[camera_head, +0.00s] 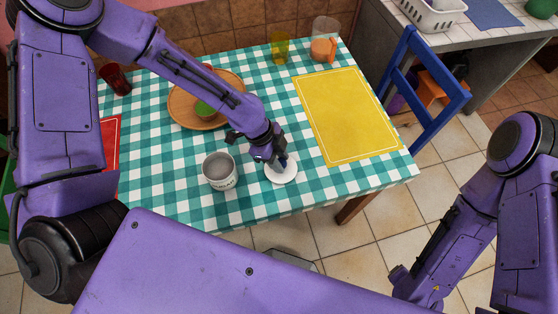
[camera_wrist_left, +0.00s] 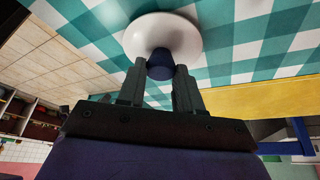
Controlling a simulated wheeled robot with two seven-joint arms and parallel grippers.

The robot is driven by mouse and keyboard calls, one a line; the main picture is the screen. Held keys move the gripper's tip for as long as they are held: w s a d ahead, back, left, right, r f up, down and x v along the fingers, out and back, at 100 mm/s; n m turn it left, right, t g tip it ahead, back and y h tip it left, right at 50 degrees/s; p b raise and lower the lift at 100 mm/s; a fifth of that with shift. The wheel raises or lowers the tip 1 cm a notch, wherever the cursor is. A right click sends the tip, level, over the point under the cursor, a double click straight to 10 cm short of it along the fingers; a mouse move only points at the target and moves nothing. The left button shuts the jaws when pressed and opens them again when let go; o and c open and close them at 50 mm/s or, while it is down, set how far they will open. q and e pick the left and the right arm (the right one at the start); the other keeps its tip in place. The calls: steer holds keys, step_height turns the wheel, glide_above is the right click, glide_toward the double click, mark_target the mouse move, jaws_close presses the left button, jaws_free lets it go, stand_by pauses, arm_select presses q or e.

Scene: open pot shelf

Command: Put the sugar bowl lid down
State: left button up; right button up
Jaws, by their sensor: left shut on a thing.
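The sugar bowl lid (camera_head: 284,175) is a white disc with a dark blue knob, right of the bowl near the table's front edge. My left gripper (camera_head: 274,158) is shut on the knob from above. In the left wrist view the lid (camera_wrist_left: 163,33) lies beyond the fingertips (camera_wrist_left: 162,74), its knob between them. The lid is at or just above the cloth; I cannot tell whether it touches. The sugar bowl (camera_head: 219,171) is whitish with a grey inside and stands open and upright to the left of the lid. My right gripper is not in view.
The table has a teal checked cloth (camera_head: 260,208). A yellow placemat (camera_head: 347,115) lies to the right. A wooden tray (camera_head: 181,113) with a green item is behind my left forearm. A yellow glass (camera_head: 280,48) and an orange cup (camera_head: 322,50) stand at the back.

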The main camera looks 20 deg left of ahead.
arm_select(q)
steer(key=shift+s, duration=0.1)
steer(key=o, duration=1)
steer(key=shift+r, duration=0.25)
steer(key=p+v, duration=0.1)
steer(key=v, duration=1)
steer(key=shift+a+r, duration=0.15)
steer(key=shift+r, duration=0.2)
steer(key=shift+r, duration=0.1)
